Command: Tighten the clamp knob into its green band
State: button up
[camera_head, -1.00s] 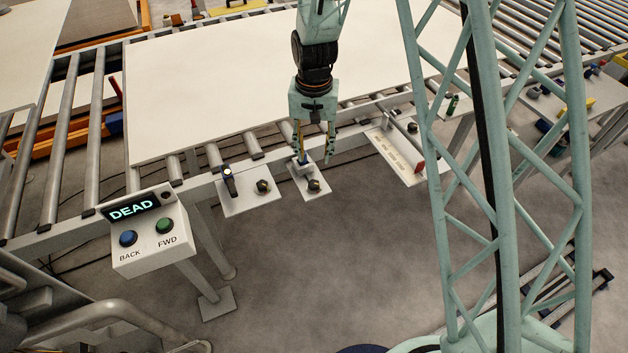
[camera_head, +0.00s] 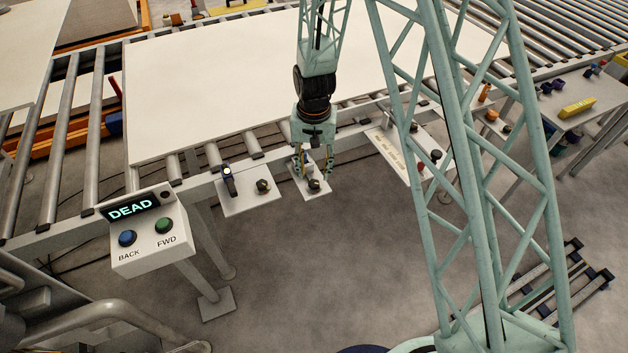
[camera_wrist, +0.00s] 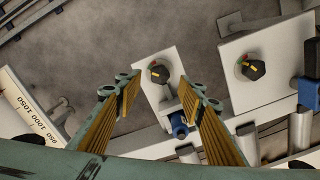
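A dark knob (camera_wrist: 159,73) with a yellow pointer mark sits on a small white plate (camera_wrist: 146,97). Small red and green marks show at its edge. In the head view the knob (camera_head: 314,186) is at the fingertips, partly crowded by them. My gripper (camera_wrist: 158,92) is open, its yellow-padded fingers on either side of the knob in the wrist view, with no visible contact. In the head view my gripper (camera_head: 314,171) points down over the plate. A second, similar knob (camera_wrist: 253,67) sits on another plate to the right; I cannot tell which one is the clamp knob.
A blue-ended fitting (camera_wrist: 179,125) lies close to the knob between the fingers. A numbered scale (camera_wrist: 32,119) is at the left of the wrist view. A control box (camera_head: 150,232) reads DEAD. A large pale panel (camera_head: 225,85) lies on rollers behind.

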aim_at(314, 183)
jog(key=shift+f, duration=2.5)
jog(key=c, duration=0.8)
jog(key=shift+c, duration=0.2)
jog(key=shift+m+b, duration=0.8)
jog(key=shift+m, duration=0.2)
jog(key=o, duration=0.8)
